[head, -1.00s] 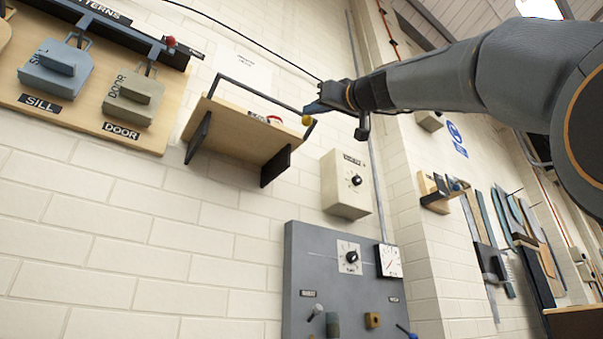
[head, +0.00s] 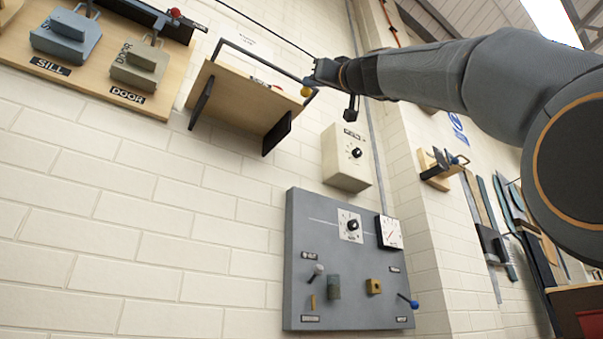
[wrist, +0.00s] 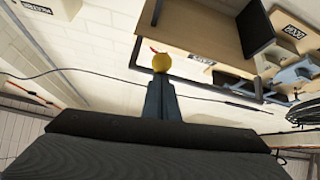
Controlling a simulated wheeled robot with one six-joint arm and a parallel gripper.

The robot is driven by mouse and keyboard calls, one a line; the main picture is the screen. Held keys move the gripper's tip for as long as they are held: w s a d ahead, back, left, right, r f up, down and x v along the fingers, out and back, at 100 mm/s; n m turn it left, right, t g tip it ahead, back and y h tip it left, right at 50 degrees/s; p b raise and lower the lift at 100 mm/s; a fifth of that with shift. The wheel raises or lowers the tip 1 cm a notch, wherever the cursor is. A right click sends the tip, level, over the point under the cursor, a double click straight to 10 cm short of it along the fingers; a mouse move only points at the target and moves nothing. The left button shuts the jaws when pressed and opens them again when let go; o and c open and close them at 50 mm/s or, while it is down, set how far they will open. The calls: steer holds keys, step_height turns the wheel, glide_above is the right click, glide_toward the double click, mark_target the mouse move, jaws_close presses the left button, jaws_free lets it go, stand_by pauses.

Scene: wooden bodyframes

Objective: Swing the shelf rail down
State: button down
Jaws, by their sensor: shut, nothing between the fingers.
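The shelf rail (head: 262,62) is a thin dark bar along the outer edge of a pale wooden wall shelf (head: 231,95). It stands raised above the board in the head view. A yellow knob (head: 306,92) sits at its right end. My gripper (head: 310,81) is right at the knob, reaching in from the right. In the wrist view my blue-grey fingers (wrist: 160,84) are shut together with their tips at the yellow knob (wrist: 161,62). They appear to touch it or nearly so; the knob is not between them. A small red thing shows beside the knob.
A cream box with a dial (head: 347,157) and a grey panel with knobs and gauges (head: 343,270) are on the wall below. A pattern board (head: 110,65) hangs at left. A thin cable (head: 262,40) runs past the shelf. Open air lies below the shelf.

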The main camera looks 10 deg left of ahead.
steer(key=shift+w+a+f+b, duration=0.15)
steer(key=shift+w+f+b, duration=0.05)
steer(key=shift+f+b, duration=0.45)
steer(key=shift+w+a+f+b, duration=0.1)
steer(key=shift+w+f+b, duration=0.05)
steer(key=shift+f+b, duration=0.4)
steer(key=shift+w+a+f+b, duration=0.4)
steer(key=shift+w+f+b, duration=0.05)
steer(key=shift+f+b, duration=0.25)
steer(key=shift+w+a+f+b, duration=0.35)
steer(key=shift+w+f+b, duration=0.1)
steer(key=shift+f+b, duration=0.25)
steer(key=s+d+r+p, duration=0.2)
steer(key=s+r, duration=0.1)
steer(key=s, duration=0.2)
step_height(320, 180, down, 9)
steer(key=s+d+b, duration=0.1)
steer(key=d+b, duration=0.2)
steer(key=b, duration=0.7)
steer(key=shift+s+b, duration=0.25)
steer(key=shift+b, duration=0.1)
